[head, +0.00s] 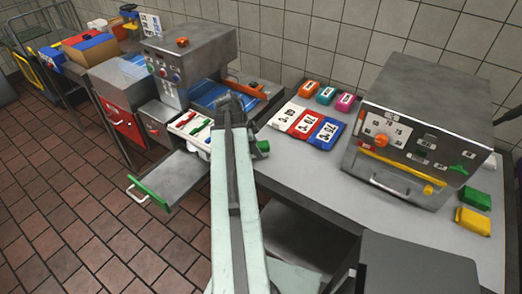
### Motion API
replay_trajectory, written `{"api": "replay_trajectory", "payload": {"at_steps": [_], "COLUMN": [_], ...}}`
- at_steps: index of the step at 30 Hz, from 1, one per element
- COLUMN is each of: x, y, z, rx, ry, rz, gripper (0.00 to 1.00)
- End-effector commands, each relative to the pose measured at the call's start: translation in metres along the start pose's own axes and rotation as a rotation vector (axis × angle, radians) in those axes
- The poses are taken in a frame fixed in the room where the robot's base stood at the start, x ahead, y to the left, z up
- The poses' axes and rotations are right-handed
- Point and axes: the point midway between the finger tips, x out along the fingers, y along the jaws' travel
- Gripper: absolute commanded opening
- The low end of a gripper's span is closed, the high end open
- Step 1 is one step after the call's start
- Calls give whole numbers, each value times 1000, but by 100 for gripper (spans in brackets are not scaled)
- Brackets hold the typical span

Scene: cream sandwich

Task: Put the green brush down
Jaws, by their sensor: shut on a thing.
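My gripper (232,104) is at the far end of my pale arm, over the front of the machine with the blue bed. It is shut, and the jaws and what they hold are small and mostly hidden by my arm. A green shape (198,127), which may be the green brush or part of it, shows just left of my gripper at a white tray (181,123). Red marks also show in that tray. I cannot tell whether the green shape touches the tray.
A steel drawer (173,176) with a green front edge stands open at left. A green knob (263,146) is right of my arm. Red and blue packets (325,132) lie on the counter (310,168), before a large steel machine (420,125). Bare counter lies between.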

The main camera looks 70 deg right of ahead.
Motion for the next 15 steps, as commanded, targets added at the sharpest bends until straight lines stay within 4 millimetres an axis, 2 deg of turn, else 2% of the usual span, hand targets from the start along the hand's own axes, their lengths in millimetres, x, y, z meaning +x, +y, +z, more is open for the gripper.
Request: {"api": "replay_trajectory", "payload": {"at_steps": [1,2,8,14,15], "x": [17,20,17,23,21], "y": [0,0,1,1,1], "z": [4,4,-2,-2,-3], "rx": [5,7,12,15,16], "ry": [0,0,0,0,0], "rz": [2,3,5,7,7], "gripper": [2,2,2,2,51]}}
